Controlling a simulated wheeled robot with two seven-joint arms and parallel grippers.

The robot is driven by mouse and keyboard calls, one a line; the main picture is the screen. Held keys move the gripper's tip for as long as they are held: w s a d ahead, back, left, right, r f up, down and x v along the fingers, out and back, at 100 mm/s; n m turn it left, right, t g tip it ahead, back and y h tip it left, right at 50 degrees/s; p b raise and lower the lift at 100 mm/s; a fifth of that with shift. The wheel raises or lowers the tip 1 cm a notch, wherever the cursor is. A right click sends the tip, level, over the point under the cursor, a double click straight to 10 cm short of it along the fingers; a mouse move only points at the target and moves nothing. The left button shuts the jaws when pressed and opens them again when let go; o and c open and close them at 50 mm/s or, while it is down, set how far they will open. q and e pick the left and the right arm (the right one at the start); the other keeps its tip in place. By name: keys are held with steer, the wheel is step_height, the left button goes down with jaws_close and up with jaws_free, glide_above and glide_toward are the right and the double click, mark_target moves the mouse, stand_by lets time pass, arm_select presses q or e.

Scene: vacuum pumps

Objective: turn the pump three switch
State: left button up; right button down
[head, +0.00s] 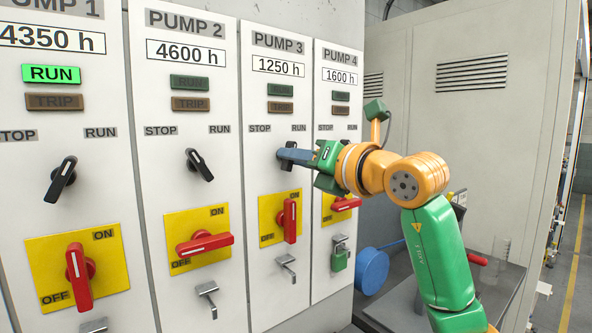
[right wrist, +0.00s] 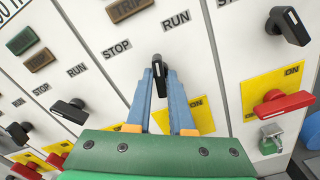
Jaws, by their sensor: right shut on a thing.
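The pump three switch is a small black handle (right wrist: 158,78) on the white PUMP 3 panel (head: 280,130), below its STOP and RUN labels. My right gripper (head: 288,156) reaches in from the right and is shut on this switch. In the right wrist view its two blue fingers stand on either side of the handle, whose white-marked end shows between the tips. In the head view the fingers hide most of the switch, so its exact angle there cannot be told. PUMP 3's RUN lamp (head: 280,90) and TRIP lamp (head: 281,107) are dark. My left gripper is not in view.
Below the switch, a red handle (head: 290,220) stands upright on a yellow plate. Similar black switches (head: 199,165) and red handles (head: 205,244) are on neighbouring panels. PUMP 1's RUN lamp (head: 51,74) is lit green. A green padlock (head: 340,259) hangs on the PUMP 4 panel.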

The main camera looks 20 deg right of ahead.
steer(key=c, duration=1.2)
jaws_free()
steer(key=shift+m, duration=0.7)
steer(key=o, duration=0.4)
steer(key=shift+s, duration=0.1)
steer(key=shift+b+v, duration=0.45)
steer(key=shift+v, duration=0.5)
